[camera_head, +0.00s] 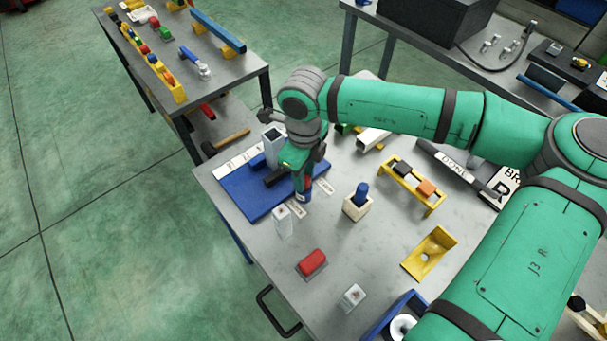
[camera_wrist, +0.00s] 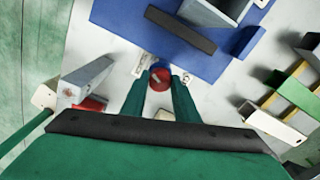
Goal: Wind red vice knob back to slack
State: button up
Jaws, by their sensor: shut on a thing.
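The red vice knob (camera_wrist: 160,77) is a small round red cap with a pale mark on top, in the wrist view between my two green fingertips. My gripper (camera_wrist: 160,88) is shut on it from above; in the head view my gripper (camera_head: 303,180) hides most of the knob. The knob is at the near right edge of a blue base plate (camera_head: 237,193), which also shows in the wrist view (camera_wrist: 120,18). A dark bar (camera_wrist: 180,30) lies over the plate beside the knob. Small printed labels lie next to the knob.
A grey hollow block (camera_head: 272,147) stands on the plate's far side. A clear block (camera_head: 283,222), a red block (camera_head: 312,262), a pale holder with a blue peg (camera_head: 358,203) and a yellow rack (camera_head: 412,188) stand nearby. The table's middle has clear patches.

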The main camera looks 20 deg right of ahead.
jog(key=n, duration=0.5)
dwell(0.6)
jog(key=o, duration=1.1)
jog(key=shift+c, duration=0.2)
notch_tip(320, 180, up, 11)
